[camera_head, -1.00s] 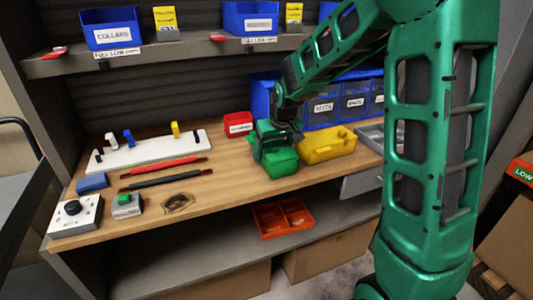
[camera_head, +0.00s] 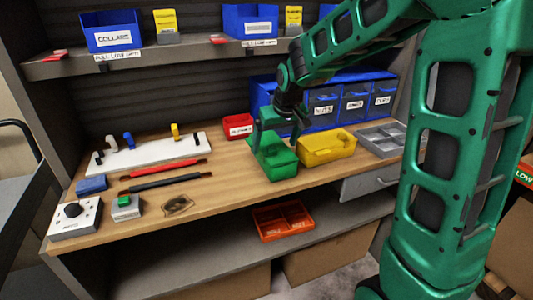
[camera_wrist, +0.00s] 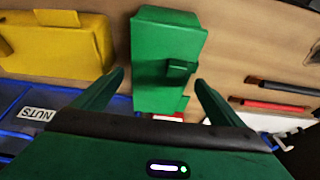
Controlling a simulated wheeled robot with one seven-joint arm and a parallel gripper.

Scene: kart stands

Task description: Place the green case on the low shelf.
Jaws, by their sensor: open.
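The green case (camera_head: 274,158) stands on the wooden bench top, left of the yellow case. In the wrist view the green case (camera_wrist: 165,60) shows its latch side, with a small tab sticking out. My gripper (camera_head: 284,124) is above the back part of the green case. In the wrist view my gripper (camera_wrist: 158,85) is open, with one finger on each side of the case's near end; I cannot tell whether they touch it. The low shelf (camera_head: 210,262) runs grey beneath the bench top and holds an orange divided tray (camera_head: 283,221).
The yellow case (camera_head: 328,147) is close on the right, with a grey tray (camera_head: 385,140) beyond it. Blue bins (camera_head: 322,105) and a small red bin (camera_head: 238,126) stand behind. The low shelf is bare left of the orange tray. Cardboard boxes (camera_head: 330,255) sit underneath.

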